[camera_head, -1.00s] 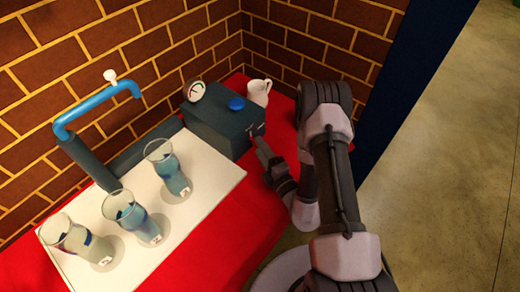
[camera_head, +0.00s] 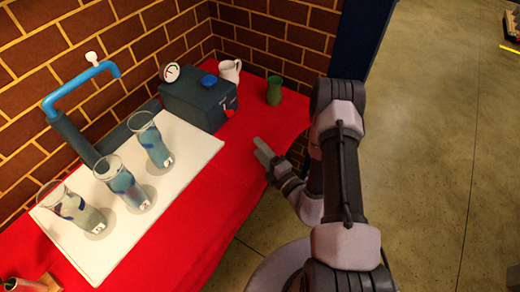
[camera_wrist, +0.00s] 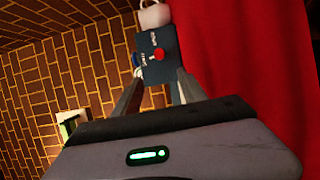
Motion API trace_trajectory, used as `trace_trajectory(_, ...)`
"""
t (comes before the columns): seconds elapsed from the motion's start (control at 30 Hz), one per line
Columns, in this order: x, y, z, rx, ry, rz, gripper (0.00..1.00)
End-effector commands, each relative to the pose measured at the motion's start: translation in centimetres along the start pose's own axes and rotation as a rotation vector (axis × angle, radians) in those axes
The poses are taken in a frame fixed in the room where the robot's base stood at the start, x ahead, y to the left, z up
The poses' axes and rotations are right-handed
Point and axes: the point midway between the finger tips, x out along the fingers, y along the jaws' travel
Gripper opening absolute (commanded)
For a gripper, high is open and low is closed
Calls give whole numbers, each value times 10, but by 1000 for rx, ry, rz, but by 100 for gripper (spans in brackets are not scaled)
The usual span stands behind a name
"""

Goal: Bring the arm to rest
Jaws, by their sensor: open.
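My gripper (camera_head: 262,150) is above the red tabletop, to the right of the white board and in front of the dark box. It holds nothing. In the wrist view its two fingers (camera_wrist: 155,90) stand apart, with the dark box (camera_wrist: 157,48) and its red knob (camera_wrist: 159,54) seen between and beyond them. My arm reaches in from the right side of the head view, bent at the elbow.
A blue tap (camera_head: 80,88), gauge (camera_head: 171,72), white jug (camera_head: 230,70) and green cup (camera_head: 274,90) are behind. Bare floor (camera_head: 440,150) lies right.

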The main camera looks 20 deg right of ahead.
Motion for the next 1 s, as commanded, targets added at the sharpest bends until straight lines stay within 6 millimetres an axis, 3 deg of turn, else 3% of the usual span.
trace_trajectory(0.17, 0, 0, 0, -1, 1, 1, 49)
trace_trajectory(0.27, 9, 20, -10, -40, 62, 33, 49)
trace_trajectory(0.37, 25, 85, -52, -189, 275, 142, 49)
trace_trajectory(0.4, 26, 118, -79, -286, 399, 205, 49)
trace_trajectory(0.47, 16, 165, -124, -462, 601, 308, 49)
trace_trajectory(0.5, 0, 192, -154, -600, 739, 383, 49)
trace_trajectory(0.57, -35, 224, -196, -845, 956, 504, 49)
trace_trajectory(0.6, -63, 235, -218, -1022, 1093, 581, 49)
trace_trajectory(0.67, -105, 242, -236, -1304, 1281, 695, 49)
trace_trajectory(0.7, -130, 242, -240, -1507, 1395, 766, 49)
trace_trajectory(0.77, -162, 238, -233, -1827, 1545, 862, 49)
trace_trajectory(0.87, -190, 236, -198, -2369, 1727, 968, 49)
trace_trajectory(0.9, -194, 241, -182, 2362, -1627, -910, 49)
trace_trajectory(1.0, -197, 259, -148, 2173, -1330, -719, 49)
